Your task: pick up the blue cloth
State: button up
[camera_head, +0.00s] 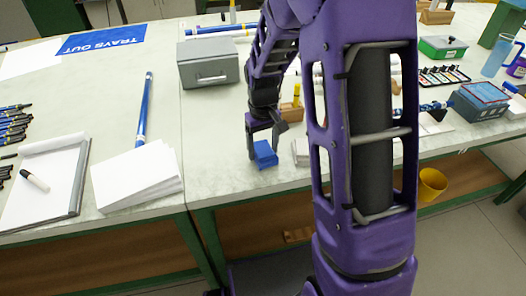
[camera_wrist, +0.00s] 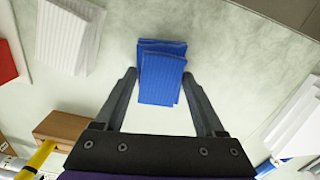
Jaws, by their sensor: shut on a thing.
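The blue cloth (camera_head: 265,154) is a small folded block near the front edge of the light table, directly under my gripper (camera_head: 264,135). In the wrist view the blue cloth (camera_wrist: 161,78) shows ribbed folds and lies between the two dark fingertips of my gripper (camera_wrist: 159,82). The fingers are shut on its sides. I cannot tell whether its underside touches the tabletop.
A grey drawer box (camera_head: 208,64) stands behind and left. A stack of white paper (camera_head: 137,178) and a blue tube (camera_head: 145,108) lie to the left. A wooden block with a yellow tool (camera_wrist: 47,150) and white stacks (camera_wrist: 68,36) are near the cloth.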

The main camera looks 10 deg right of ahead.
aim_at(264, 148)
notch_tip(264, 148, up, 10)
jog(key=p, duration=0.2)
dwell(0.3)
jog(key=o, duration=0.7)
jog(key=c, duration=0.5)
jog(key=shift+c, duration=0.2)
jog(key=shift+d+r, duration=0.1)
jog(key=shift+d, duration=0.05)
